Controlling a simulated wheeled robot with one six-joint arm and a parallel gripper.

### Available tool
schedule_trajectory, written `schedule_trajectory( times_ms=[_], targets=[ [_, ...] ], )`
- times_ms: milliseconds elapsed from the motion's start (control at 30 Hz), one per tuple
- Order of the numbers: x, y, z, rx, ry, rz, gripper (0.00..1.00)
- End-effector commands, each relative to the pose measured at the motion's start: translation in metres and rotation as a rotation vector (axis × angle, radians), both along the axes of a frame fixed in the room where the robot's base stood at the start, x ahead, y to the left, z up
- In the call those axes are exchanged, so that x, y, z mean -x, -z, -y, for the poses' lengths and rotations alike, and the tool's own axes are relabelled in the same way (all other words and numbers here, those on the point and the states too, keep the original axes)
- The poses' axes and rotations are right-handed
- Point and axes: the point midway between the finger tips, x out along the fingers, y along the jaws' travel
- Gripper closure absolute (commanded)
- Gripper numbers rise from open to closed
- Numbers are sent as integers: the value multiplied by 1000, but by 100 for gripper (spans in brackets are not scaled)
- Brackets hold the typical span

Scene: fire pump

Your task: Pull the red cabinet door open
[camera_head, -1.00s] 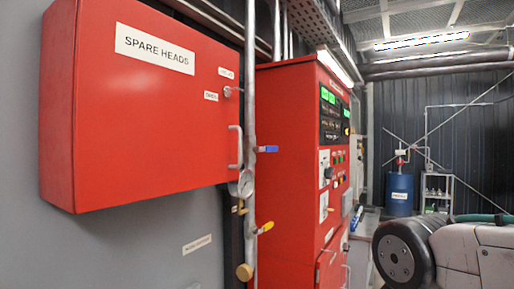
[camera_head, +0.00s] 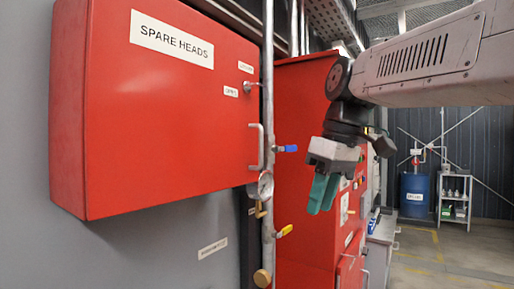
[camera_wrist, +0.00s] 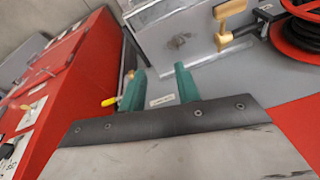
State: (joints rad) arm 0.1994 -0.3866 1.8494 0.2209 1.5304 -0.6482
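The red cabinet (camera_head: 170,110) labelled SPARE HEADS hangs on the grey wall at the left of the head view. Its door looks closed. A silver D-shaped handle (camera_head: 259,147) is at the door's right edge, with a key lock (camera_head: 250,87) above it. My gripper (camera_head: 323,192) has green fingers and points down, right of the handle and apart from it, in front of the second red cabinet. In the wrist view my gripper (camera_wrist: 160,84) is open, with nothing held between the fingers. The SPARE HEADS door does not clearly show in the wrist view.
A vertical pipe (camera_head: 268,210) with blue and yellow valve levers and a gauge (camera_head: 265,184) runs just right of the handle. A tall red control cabinet (camera_head: 305,110) stands behind my gripper. A blue drum (camera_head: 418,192) and shelf (camera_head: 455,200) are far right. Floor there is clear.

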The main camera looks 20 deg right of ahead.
Motion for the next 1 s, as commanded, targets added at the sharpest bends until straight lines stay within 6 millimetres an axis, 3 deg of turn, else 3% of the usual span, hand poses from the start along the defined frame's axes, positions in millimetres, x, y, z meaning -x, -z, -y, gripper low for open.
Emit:
schedule_trajectory(
  times_ms=[33, 100, 200, 300, 567, 1000],
  targets=[
    [-20, -26, 9, -9, -54, 27, 67],
    [-39, -55, 18, -17, -141, 65, 67],
    [-58, -87, 30, -21, -243, 112, 67],
    [-68, -106, 37, -20, -311, 144, 67],
    [-85, -115, 26, -20, -357, 162, 67],
    [-147, -115, -42, -19, -356, 161, 67]
  ],
)
